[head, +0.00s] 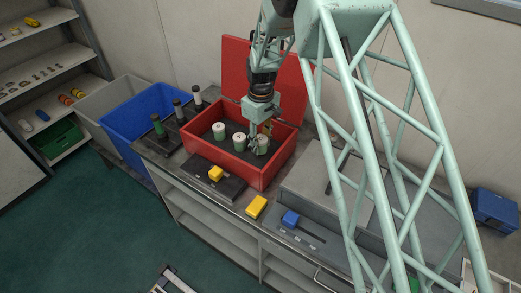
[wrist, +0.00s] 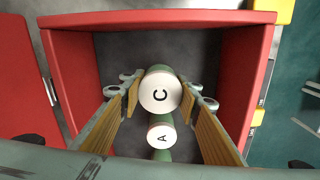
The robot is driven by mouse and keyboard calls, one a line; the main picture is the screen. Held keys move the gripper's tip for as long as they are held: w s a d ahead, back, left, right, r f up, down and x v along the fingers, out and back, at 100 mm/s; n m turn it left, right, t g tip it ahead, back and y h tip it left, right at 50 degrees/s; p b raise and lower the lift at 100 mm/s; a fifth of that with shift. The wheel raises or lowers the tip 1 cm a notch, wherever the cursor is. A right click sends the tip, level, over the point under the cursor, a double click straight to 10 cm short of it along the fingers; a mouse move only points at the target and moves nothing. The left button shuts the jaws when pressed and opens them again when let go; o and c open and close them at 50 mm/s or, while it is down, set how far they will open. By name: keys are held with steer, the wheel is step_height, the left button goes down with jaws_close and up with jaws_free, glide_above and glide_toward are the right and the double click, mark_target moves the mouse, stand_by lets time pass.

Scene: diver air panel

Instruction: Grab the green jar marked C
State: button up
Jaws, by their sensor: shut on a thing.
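The green jar marked C (wrist: 160,92) has a white lid with a black letter and is between the fingers of my gripper (wrist: 160,97). In the head view my gripper (head: 259,138) points down into the red box (head: 214,158), shut on this jar (head: 262,146) at the right end of a row. The jar looks larger than its neighbour in the wrist view; I cannot tell whether it is clear of the floor. The green jar marked A (wrist: 161,136) is beside it, and also shows in the head view (head: 239,142).
Another white-topped green jar (head: 219,131) stands in the box. The red lid (head: 262,65) is open behind. Dark cylinders (head: 179,111) stand left on the bench. Yellow blocks (head: 257,207) and a blue block (head: 290,218) lie in front. A blue bin (head: 135,110) is at left.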

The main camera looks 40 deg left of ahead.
mark_target(261, 138)
steer(key=shift+r, duration=2.75)
steer(key=shift+w+d+b, duration=0.1)
steer(key=shift+b, duration=0.2)
